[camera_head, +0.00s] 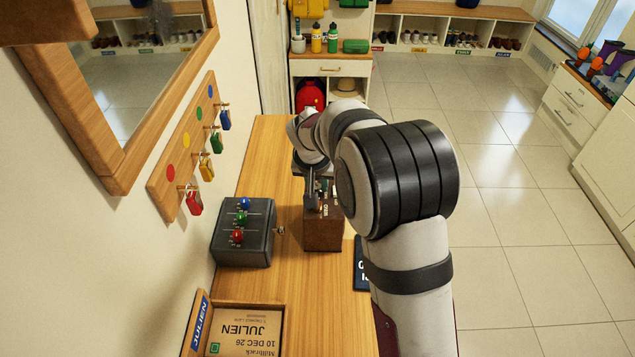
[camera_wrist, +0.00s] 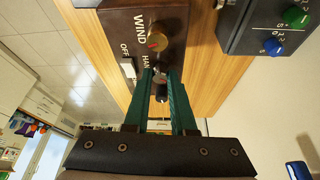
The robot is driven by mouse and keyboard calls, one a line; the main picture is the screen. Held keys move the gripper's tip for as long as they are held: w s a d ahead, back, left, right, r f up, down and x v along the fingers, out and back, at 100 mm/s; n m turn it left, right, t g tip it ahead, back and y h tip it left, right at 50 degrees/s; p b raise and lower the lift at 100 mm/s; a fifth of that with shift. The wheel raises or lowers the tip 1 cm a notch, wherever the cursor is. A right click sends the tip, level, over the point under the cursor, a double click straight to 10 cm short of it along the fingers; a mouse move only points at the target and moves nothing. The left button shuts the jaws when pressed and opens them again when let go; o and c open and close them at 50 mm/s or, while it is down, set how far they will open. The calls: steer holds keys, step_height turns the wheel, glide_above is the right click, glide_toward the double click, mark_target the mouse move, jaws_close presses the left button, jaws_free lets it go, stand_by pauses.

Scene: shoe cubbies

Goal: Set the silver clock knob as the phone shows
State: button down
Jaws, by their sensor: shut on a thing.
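The clock (camera_head: 323,232) is a dark brown box on the wooden bench. In the wrist view its panel (camera_wrist: 117,22) carries a brass knob (camera_wrist: 157,41) with a red mark beside the word WIND, a white switch by OFF, and partly hidden lettering starting HAN. My gripper (camera_wrist: 161,78) has its two green fingers closed around a small knob (camera_wrist: 161,94) by that lettering; it looks dark and grey, mostly hidden by the fingers. In the head view my gripper (camera_head: 313,198) points down onto the clock top.
A dark box (camera_head: 243,245) with blue, green and red knobs stands left of the clock. A cardboard parcel (camera_head: 245,335) lies at the near end. Padlocks hang on a wall board (camera_head: 183,150).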

steer(key=c, duration=0.7)
jaws_free()
steer(key=shift+c, duration=0.2)
steer(key=v, duration=1.5)
steer(key=shift+r, duration=0.4)
steer(key=s+d+f+m+g, duration=0.1)
steer(key=s+d+f, duration=0.1)
steer(key=s, duration=0.8)
steer(key=s+d+f+m+g+y, duration=0.1)
steer(key=s+d+f+g, duration=0.1)
steer(key=s, duration=0.9)
steer(key=s+d+f+m+g+y, duration=0.1)
steer(key=s+d+f+m, duration=0.1)
steer(key=s, duration=0.8)
steer(key=shift+s+d+f+g, duration=0.35)
steer(key=shift+d+f+g, duration=0.1)
steer(key=shift+d, duration=0.7)
